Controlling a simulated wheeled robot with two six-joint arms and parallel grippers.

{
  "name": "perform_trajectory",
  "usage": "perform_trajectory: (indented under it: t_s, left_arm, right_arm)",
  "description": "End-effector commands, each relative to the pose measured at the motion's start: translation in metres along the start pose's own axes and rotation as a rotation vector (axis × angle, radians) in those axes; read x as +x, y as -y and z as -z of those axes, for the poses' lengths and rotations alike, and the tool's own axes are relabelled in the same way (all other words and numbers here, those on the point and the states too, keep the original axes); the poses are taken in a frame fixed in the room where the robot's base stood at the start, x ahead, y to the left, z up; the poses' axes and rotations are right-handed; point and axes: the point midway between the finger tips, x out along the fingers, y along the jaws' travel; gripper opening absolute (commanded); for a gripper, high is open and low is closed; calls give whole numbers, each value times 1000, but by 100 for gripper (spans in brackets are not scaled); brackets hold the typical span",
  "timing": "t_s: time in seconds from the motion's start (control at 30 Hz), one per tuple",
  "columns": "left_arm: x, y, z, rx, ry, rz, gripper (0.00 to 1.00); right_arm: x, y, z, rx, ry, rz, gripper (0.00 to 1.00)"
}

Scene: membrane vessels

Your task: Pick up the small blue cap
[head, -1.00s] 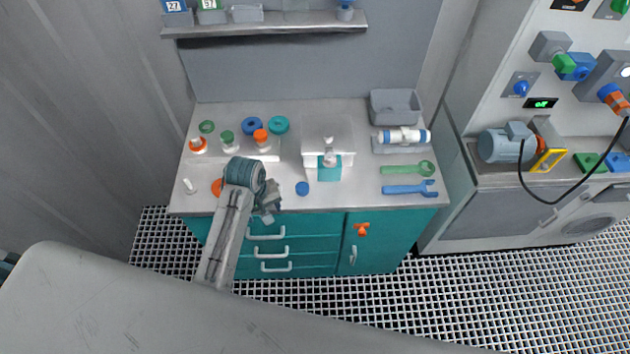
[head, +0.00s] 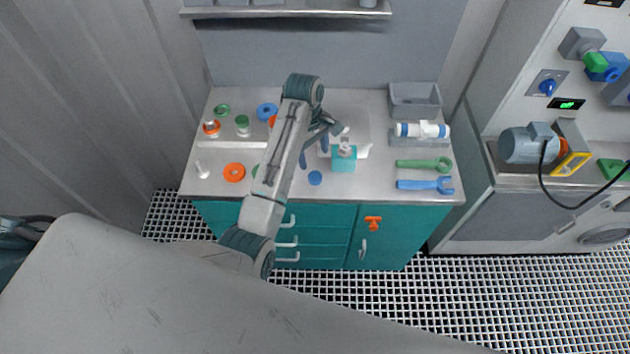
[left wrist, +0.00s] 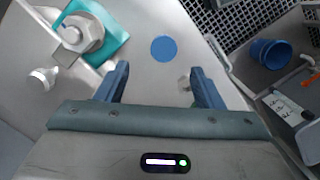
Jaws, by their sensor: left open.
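The small blue cap (head: 315,178) lies flat on the grey bench top near its front edge, left of the teal block with a grey fitting (head: 343,158). It shows as a plain blue disc (left wrist: 163,48) in the left wrist view, ahead of the fingertips and roughly between their lines. My left gripper (head: 314,151) is open and empty, above the bench, behind the cap in the head view. Its two blue fingers also show in the left wrist view (left wrist: 160,84). Nothing covers the cap. My right gripper is not in view.
An orange ring (head: 234,172) and a small white piece (head: 202,170) lie to the left. A green wrench (head: 425,164) and a blue wrench (head: 426,185) lie to the right. My left arm hides part of the bench. The bench just around the cap is clear.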

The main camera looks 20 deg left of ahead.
Motion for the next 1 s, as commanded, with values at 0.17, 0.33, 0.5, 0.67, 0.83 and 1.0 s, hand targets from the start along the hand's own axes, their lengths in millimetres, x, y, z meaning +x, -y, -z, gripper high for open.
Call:
perform_trajectory:
  t_s: [0.17, 0.33, 0.5, 0.67, 0.83, 1.0]
  left_arm:
    - [24, 1, -1, 0, 1, 2, 61]
    - [38, 5, -1, 0, 2, 5, 61]
    - [64, 7, 0, 0, 2, 4, 61]
    - [77, 7, 1, 1, 0, 1, 61]
    - [78, 7, 1, 1, 0, 0, 61]
    - [78, 7, 1, 1, 0, 0, 34]
  right_arm:
    - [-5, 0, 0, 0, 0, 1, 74]
    - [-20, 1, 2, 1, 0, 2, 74]
    - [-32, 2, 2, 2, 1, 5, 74]
    - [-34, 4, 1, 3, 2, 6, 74]
    - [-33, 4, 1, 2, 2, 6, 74]
    - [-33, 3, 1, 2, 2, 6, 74]
